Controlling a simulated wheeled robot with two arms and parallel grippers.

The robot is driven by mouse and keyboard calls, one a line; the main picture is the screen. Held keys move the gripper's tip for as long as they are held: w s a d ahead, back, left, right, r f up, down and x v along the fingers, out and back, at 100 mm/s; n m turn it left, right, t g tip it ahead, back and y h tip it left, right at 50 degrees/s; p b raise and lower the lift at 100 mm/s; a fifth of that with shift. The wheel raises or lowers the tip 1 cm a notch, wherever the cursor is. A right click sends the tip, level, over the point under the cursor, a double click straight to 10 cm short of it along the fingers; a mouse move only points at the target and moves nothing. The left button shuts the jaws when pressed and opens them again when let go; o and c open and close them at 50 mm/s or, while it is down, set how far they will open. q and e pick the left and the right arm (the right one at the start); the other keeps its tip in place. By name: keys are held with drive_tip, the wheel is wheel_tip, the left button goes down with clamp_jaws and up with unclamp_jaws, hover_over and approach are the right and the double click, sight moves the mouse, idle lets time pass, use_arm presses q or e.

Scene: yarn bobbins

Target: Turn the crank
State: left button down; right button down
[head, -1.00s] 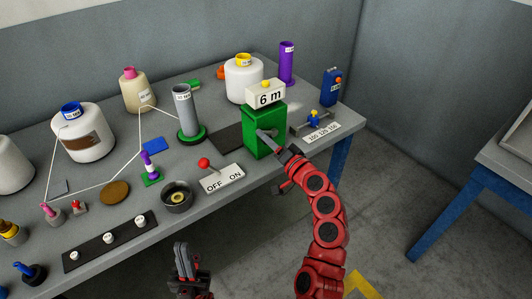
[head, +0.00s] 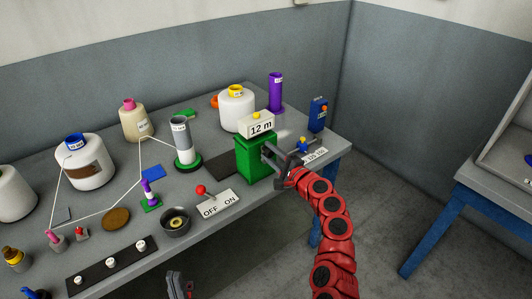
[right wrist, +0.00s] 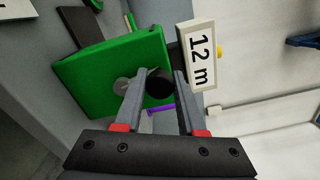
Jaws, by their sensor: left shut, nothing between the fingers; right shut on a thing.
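The green box (head: 255,158) stands near the table's right front edge, with a white sign (head: 257,126) reading "12 m" on top. In the right wrist view the box (right wrist: 95,75) shows a round grey hub (right wrist: 123,86) on its face and the crank's dark round knob (right wrist: 159,84). My right gripper (head: 274,153) is at the front of the box, shut on the crank knob, which sits between its fingers in the right wrist view. The crank arm is mostly hidden. My left gripper (head: 176,283) is shut and empty, low in front of the table.
An OFF/ON switch plate (head: 218,204) with a red lever and a dark bowl (head: 175,222) lie left of the box. A grey cylinder (head: 182,140) on a green base stands behind them. White thread runs among bobbins at left. A blue device (head: 318,113) stands at right.

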drive_tip(key=shift+w+d+r+m+p, duration=0.1)
drive_tip(key=shift+w+d+m+p, duration=0.3)
drive_tip(key=shift+m, duration=0.55)
drive_tip(key=shift+w+d+m+p, duration=0.15)
drive_tip(key=shift+d+m, duration=0.3)
drive_tip(key=shift+m, duration=0.5)
drive_tip(key=c, duration=0.5)
unclamp_jaws()
drive_tip(key=shift+w, duration=0.1)
drive_tip(key=b+v, duration=0.1)
drive_tip(key=v, duration=1.6)
drive_tip(key=shift+s+b, duration=0.2)
drive_tip(key=shift+b, duration=0.15)
drive_tip(key=shift+d, duration=0.1)
